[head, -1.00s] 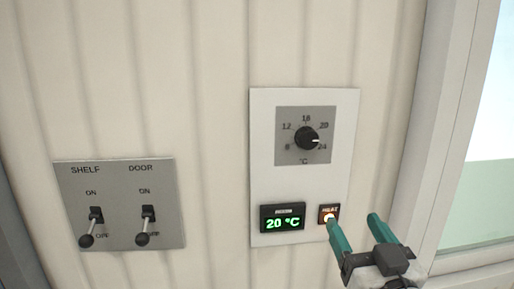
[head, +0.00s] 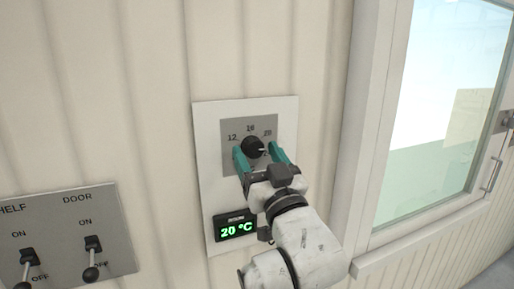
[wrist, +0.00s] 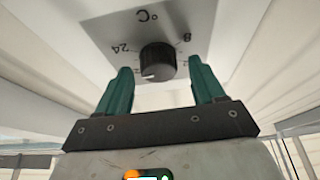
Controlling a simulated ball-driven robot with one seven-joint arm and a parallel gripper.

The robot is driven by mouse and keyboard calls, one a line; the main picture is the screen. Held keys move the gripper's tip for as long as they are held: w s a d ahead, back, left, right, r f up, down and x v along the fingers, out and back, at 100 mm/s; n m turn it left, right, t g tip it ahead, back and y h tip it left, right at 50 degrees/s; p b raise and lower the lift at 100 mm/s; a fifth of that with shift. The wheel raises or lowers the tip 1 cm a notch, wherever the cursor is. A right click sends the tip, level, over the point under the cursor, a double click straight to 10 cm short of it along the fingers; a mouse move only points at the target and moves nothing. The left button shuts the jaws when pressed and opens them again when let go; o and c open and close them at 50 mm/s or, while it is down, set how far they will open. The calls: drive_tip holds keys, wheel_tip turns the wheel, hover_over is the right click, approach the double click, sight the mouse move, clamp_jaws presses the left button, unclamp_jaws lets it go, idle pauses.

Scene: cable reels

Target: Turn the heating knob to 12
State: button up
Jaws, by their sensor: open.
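The heating knob (head: 253,147) is a round black dial on a grey scale plate (head: 229,128); it also shows in the wrist view (wrist: 158,60). Its white mark points right in the head view, near the 24 end of the scale. The 12 is at the upper left of the dial. My gripper (head: 259,153) is open in front of the plate. In the wrist view its teal fingers (wrist: 163,85) stand on either side of the knob, with gaps between. The right part of the scale is hidden by my gripper in the head view.
The green display (head: 236,229) below the knob reads 20 °C. My arm covers the panel's lower right. A switch plate (head: 62,222) with SHELF and DOOR levers is at lower left. A window (head: 440,130) in a white frame is to the right.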

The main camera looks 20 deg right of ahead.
drive_tip(key=shift+w+r, duration=0.1)
drive_tip(key=shift+w, duration=0.25)
drive_tip(key=shift+c, duration=0.3)
drive_tip(key=c, duration=1)
drive_tip(key=shift+d+n+p, duration=0.1)
drive_tip(key=shift+n+p, duration=0.2)
